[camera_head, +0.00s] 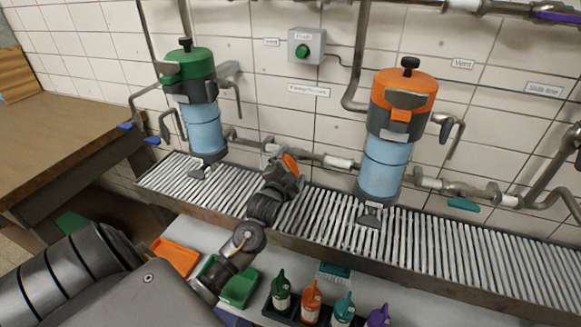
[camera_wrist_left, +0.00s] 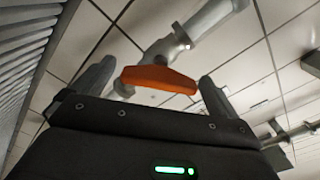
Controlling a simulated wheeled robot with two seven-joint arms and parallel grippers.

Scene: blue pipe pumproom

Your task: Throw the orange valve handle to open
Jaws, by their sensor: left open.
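The orange valve handle (camera_wrist_left: 158,79) sits on a grey pipe valve (camera_wrist_left: 170,45) in the left wrist view. It lies lengthwise across the gap between my left gripper's two fingers, with one finger to each side. I cannot tell whether either finger touches it. In the head view the orange handle (camera_head: 290,163) shows at the tip of my left gripper (camera_head: 284,172), on the wall pipe between the two canisters. The gripper partly hides the valve there. My left gripper is open and holds nothing. My right gripper is not in view.
A green-topped canister (camera_head: 188,62) and an orange-topped canister (camera_head: 403,85) hang on the tiled wall to either side. A slatted metal trough (camera_head: 430,245) runs below. Bottles (camera_head: 311,302) and an orange tray (camera_head: 176,258) are in front. A teal handle (camera_head: 463,204) is at right.

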